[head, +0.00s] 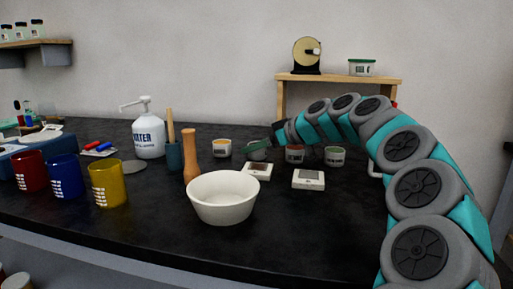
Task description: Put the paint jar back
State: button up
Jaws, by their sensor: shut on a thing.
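A jar with a green top (256,152) is at my gripper (270,141), which is shut on it at the back of the dark worktop. The jar looks slightly tilted; whether it touches the worktop is hard to tell. My fingers are small and partly hidden. To its left stands a white jar with an orange top (222,149). To its right stand a jar with a reddish-brown label (295,155) and another green-topped jar (334,157).
In front are a white bowl (222,207), a wooden pestle-like tool (190,158) and two small flat devices, one a scale (308,180). Left are a water pump bottle (148,138) and coloured mugs (108,186). A wooden shelf (340,78) stands behind my arm.

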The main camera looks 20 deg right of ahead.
jog(key=o, duration=1.5)
jog(key=b+v, duration=0.1)
jog(key=v, duration=0.9)
jog(key=shift+s+d+r, duration=0.15)
jog(key=shift+d+r, duration=0.05)
jog(key=shift+d, duration=0.05)
jog(key=shift+s+d+r, duration=0.25)
jog(key=shift+s+d, duration=0.05)
jog(key=shift+s, duration=0.3)
